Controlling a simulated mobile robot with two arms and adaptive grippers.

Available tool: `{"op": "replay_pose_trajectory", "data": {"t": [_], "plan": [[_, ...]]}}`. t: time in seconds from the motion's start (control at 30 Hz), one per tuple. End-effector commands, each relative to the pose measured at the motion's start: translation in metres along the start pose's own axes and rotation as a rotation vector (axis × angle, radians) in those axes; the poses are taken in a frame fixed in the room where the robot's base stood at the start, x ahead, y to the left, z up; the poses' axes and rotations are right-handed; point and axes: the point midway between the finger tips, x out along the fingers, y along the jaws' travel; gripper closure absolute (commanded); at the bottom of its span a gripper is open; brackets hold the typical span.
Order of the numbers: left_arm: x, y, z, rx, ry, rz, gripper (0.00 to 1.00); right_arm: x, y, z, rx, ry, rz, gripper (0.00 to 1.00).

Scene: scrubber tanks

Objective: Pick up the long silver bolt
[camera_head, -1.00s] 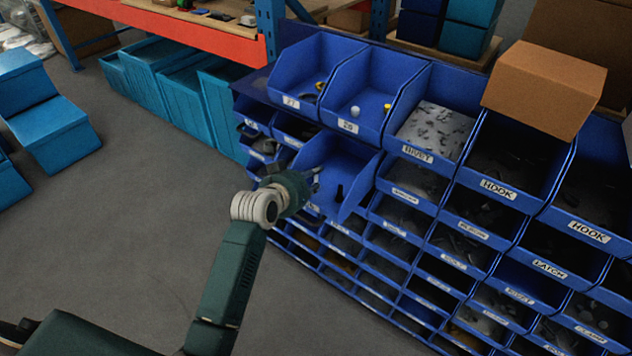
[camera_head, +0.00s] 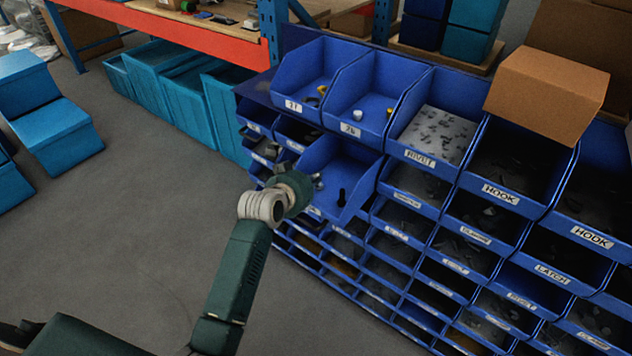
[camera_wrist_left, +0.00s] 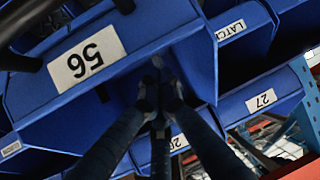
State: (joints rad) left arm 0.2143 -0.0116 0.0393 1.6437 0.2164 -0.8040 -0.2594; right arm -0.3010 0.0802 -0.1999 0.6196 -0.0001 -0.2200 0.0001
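My left gripper (camera_head: 317,182) is over the front left part of a pulled-out blue bin (camera_head: 325,158) in the head view. A small dark upright shape (camera_head: 341,196) is in the pulled-out bin, right of the gripper. I cannot clearly make out a long silver bolt. My right gripper is not in view.
A rivet bin (camera_head: 434,135) and a cardboard box (camera_head: 547,92) are to the right. Teal crates (camera_head: 182,96) stand behind at left. The grey floor (camera_head: 140,210) is open at left.

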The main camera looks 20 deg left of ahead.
Motion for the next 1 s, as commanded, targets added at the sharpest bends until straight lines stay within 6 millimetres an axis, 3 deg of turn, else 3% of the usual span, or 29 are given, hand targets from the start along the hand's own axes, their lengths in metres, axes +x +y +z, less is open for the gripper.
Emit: {"op": "replay_pose_trajectory", "data": {"t": [0.27,0.73,1.0], "plan": [[-0.016,-0.001,-0.029,0.002,0.001,-0.001,1.00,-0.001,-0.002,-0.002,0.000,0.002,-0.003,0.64],[-0.076,-0.001,-0.141,0.002,0.001,-0.001,1.00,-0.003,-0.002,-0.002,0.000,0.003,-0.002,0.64],[-0.092,0.000,-0.168,0.000,-0.005,0.000,1.00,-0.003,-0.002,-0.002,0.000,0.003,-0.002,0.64]]}}
